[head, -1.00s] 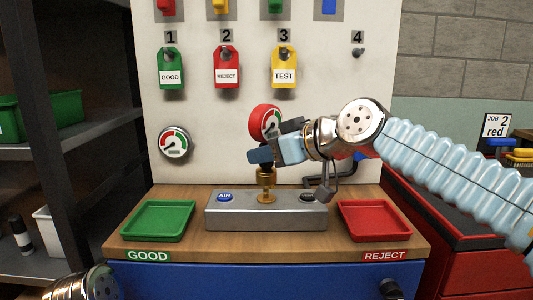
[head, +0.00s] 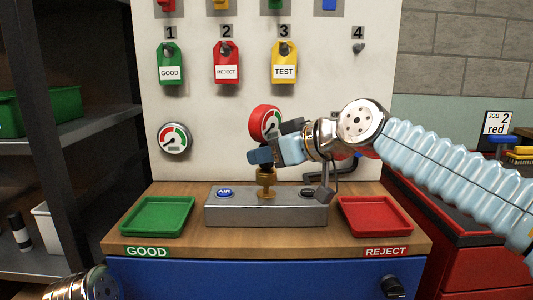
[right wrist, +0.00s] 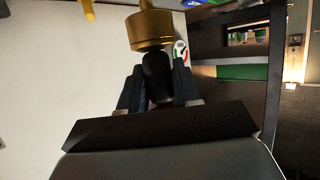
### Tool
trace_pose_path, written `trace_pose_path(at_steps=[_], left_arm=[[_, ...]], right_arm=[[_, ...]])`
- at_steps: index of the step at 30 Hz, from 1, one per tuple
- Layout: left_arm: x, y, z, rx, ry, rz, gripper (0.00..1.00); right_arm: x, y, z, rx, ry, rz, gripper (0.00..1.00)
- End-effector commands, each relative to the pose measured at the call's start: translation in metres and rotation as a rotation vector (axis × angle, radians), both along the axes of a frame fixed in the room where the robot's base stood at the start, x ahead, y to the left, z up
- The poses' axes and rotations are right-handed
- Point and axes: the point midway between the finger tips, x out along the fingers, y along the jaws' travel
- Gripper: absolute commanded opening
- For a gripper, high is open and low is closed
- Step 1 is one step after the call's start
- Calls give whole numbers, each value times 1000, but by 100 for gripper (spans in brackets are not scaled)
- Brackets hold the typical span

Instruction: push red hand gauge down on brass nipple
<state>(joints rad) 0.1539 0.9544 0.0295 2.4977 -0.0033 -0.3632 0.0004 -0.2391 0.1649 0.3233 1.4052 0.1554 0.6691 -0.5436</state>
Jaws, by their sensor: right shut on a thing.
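My right gripper (head: 262,156) is shut on the gauge's dark stem, just under the dial. In the right wrist view the black stem (right wrist: 157,76) sits between the two fingers, and its end meets the brass nipple (right wrist: 150,31). I cannot tell how far the stem sits down on the nipple. The nipple stands on the grey metal block (head: 266,212). My left gripper is out of the head view; only part of my left arm shows at bottom left.
A green tray (head: 157,229) marked GOOD is left of the block, a red tray (head: 375,230) marked REJECT right of it. A blue AIR button (head: 224,193) is on the block. The white panel behind carries another gauge (head: 174,139) and hanging tags.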

Motion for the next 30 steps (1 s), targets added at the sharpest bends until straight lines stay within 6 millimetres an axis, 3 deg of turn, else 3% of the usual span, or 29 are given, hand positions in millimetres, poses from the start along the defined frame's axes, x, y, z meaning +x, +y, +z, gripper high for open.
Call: trace_pose_path(at_steps=[30], left_arm=[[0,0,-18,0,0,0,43]], right_arm=[[0,0,-18,2,-1,0,0]])
